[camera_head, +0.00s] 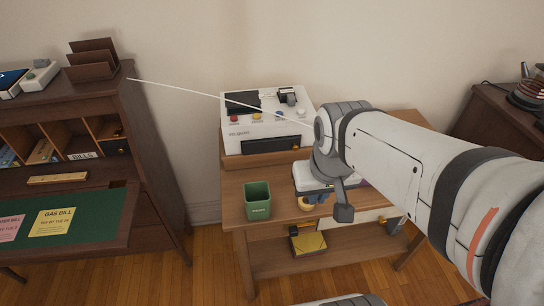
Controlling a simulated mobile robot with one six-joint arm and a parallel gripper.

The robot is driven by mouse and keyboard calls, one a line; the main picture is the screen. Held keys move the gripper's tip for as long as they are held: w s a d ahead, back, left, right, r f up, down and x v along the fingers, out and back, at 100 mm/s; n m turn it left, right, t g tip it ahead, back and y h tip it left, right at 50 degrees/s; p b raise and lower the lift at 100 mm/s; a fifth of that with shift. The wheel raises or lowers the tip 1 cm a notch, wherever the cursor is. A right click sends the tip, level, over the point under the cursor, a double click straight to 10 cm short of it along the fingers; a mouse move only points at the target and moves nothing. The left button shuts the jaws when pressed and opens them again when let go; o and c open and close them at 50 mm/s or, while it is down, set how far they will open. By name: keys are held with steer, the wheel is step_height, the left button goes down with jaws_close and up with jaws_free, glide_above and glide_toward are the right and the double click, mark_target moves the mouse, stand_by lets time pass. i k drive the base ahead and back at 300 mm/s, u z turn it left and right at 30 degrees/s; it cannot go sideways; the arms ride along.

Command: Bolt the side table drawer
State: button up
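The wooden side table (240,178) stands against the wall in the head view. A pale drawer front (362,217) shows under its top, partly hidden by my arm. A small brass-coloured fitting (383,220) is on the right part of that front; I cannot tell whether it is a knob or the bolt. My arm reaches in from the right, and my gripper (320,197) is over the table's front edge, near a yellow curved piece (306,204). The fingers are mostly hidden, so their opening and any contact cannot be made out.
A white machine (232,134) with coloured buttons stands at the table's back. A green cup (257,202) is at the front left. A yellow and black box (308,242) is on the lower shelf. A desk (125,90) stands left, a dark cabinet (485,125) right.

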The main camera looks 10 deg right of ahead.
mark_target(294, 230)
steer(key=k, duration=1.2)
steer(key=u, duration=0.3)
steer(key=i, duration=0.55)
steer(key=u, duration=0.25)
